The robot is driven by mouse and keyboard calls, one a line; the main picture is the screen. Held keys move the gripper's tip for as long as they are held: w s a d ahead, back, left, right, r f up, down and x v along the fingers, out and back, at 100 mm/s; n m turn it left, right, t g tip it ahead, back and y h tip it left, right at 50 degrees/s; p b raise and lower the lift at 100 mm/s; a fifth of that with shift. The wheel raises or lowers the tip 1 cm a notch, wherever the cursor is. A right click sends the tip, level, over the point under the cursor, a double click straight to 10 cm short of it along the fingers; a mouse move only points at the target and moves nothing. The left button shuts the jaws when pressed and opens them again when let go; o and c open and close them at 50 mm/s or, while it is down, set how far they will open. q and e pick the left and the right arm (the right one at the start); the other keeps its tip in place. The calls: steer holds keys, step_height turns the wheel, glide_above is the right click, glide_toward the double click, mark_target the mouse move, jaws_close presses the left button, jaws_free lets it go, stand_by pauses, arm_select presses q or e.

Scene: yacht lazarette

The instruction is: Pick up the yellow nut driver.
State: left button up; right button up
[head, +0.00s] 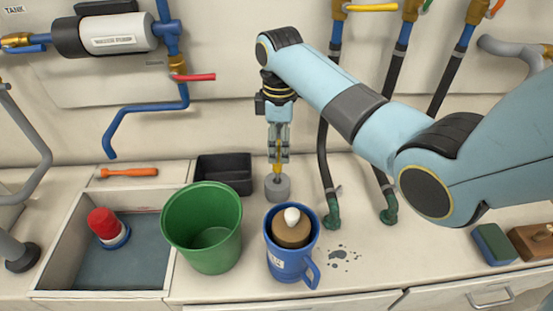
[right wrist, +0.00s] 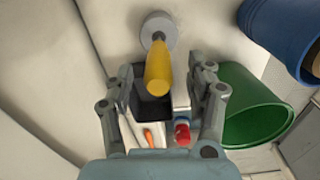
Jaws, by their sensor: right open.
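The yellow nut driver (right wrist: 158,70) points up toward my wrist camera, with its far end at a round grey base (right wrist: 158,28). In the head view the base (head: 278,188) sits on the counter against the back wall, with a little of the yellow handle (head: 278,152) showing between the fingers. My right gripper (head: 279,156) points down above the base. Its fingers are open on either side of the handle, and a gap shows on both sides in the right wrist view (right wrist: 164,82). My left gripper is in neither view.
A black tray (head: 223,174) and a green bucket (head: 204,228) stand left of the base. A blue mug (head: 288,262) holding a brown, white-topped item stands in front. Hoses (head: 325,165) run down at right. A sink (head: 70,262) lies at far left.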

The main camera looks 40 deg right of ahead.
mark_target(278, 158)
steer(key=f, duration=0.5)
steer(key=shift+w, duration=0.2)
steer(key=shift+r, duration=0.1)
steer(key=c, duration=0.5)
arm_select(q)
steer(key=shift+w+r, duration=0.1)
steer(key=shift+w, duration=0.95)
arm_select(e)
jaws_close()
